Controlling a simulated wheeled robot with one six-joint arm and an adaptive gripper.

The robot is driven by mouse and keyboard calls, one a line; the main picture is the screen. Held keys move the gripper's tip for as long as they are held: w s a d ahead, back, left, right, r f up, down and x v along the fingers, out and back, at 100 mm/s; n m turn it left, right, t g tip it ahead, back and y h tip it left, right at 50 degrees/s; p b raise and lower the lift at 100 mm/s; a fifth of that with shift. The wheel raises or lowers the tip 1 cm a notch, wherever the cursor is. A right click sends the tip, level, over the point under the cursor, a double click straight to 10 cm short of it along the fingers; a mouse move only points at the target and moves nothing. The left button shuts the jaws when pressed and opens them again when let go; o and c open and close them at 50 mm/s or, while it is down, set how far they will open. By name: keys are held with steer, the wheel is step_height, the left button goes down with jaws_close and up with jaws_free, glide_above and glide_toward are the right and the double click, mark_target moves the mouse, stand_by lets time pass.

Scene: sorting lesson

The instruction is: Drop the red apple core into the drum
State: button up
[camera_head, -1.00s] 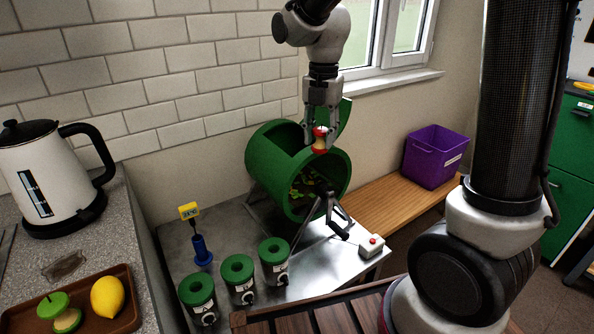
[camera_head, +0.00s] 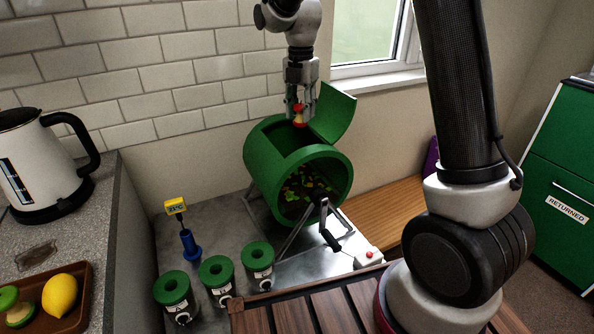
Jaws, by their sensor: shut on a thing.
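The red apple core (camera_head: 299,116) is red at its ends with a pale middle. My gripper (camera_head: 298,104) is shut on it and points down. The green drum (camera_head: 257,177) lies on its side on a stand on the metal table. Its curved hatch (camera_head: 334,112) stands open at the top right. Colourful scraps show inside through the drum's round front. The core hangs above the hatch opening, apart from the drum as far as I can tell; the exact depth is hard to judge.
Several green-lidded pots (camera_head: 216,272), a blue-based thermometer (camera_head: 189,243) and a white box with a red button (camera_head: 368,257) stand around the drum. A crank handle (camera_head: 330,238) sits at its front. A kettle (camera_head: 38,165) and a brown tray (camera_head: 81,304) with fruit are at left.

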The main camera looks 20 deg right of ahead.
mark_target(301, 121)
steer(key=shift+f, duration=1.9)
steer(key=o, duration=1)
steer(key=shift+o, duration=0.2)
step_height(301, 121, up, 12)
